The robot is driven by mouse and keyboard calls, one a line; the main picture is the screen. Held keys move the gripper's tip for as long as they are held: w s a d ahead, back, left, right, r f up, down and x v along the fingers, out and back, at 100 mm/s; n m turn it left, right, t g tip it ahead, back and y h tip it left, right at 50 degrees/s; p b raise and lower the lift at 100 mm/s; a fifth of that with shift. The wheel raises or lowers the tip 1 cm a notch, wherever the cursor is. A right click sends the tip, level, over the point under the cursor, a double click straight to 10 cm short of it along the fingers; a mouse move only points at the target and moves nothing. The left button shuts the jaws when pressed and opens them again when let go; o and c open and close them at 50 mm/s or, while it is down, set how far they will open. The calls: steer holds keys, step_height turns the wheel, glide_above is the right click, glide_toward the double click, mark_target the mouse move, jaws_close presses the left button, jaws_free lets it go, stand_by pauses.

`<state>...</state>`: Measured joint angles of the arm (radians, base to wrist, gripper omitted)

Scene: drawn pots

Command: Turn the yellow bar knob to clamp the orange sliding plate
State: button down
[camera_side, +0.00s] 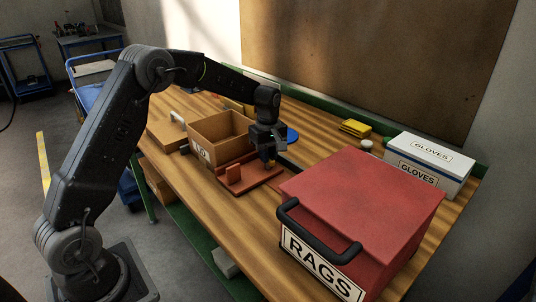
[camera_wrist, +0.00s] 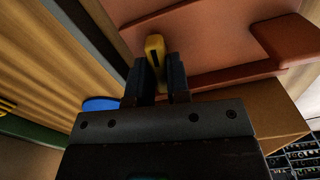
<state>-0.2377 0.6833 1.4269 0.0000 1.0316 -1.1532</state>
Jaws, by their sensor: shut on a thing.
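The yellow bar knob (camera_wrist: 155,48) shows between the two fingers of my gripper (camera_wrist: 161,78) in the wrist view, with a dark mark on its top. My gripper is shut on it. In the side view my gripper (camera_side: 268,156) points down over the orange-brown fixture, and only a little yellow of the knob (camera_side: 270,163) shows below the fingers. The orange sliding plate (camera_side: 240,186) appears to be part of this fixture, with an upright block (camera_side: 233,173) at its left. In the wrist view the plate (camera_wrist: 215,35) fills the upper middle. Its exact edges are hard to tell.
An open cardboard box (camera_side: 222,131) stands just behind and left of the fixture. A large red RAGS box (camera_side: 360,210) stands close on the right. A blue round thing (camera_side: 291,135) lies behind my gripper. GLOVES boxes (camera_side: 430,163) and a yellow item (camera_side: 354,128) sit farther back.

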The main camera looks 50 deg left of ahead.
steer(key=m, duration=1.1)
steer(key=shift+m, duration=1.8)
steer(key=c, duration=1.1)
jaws_free()
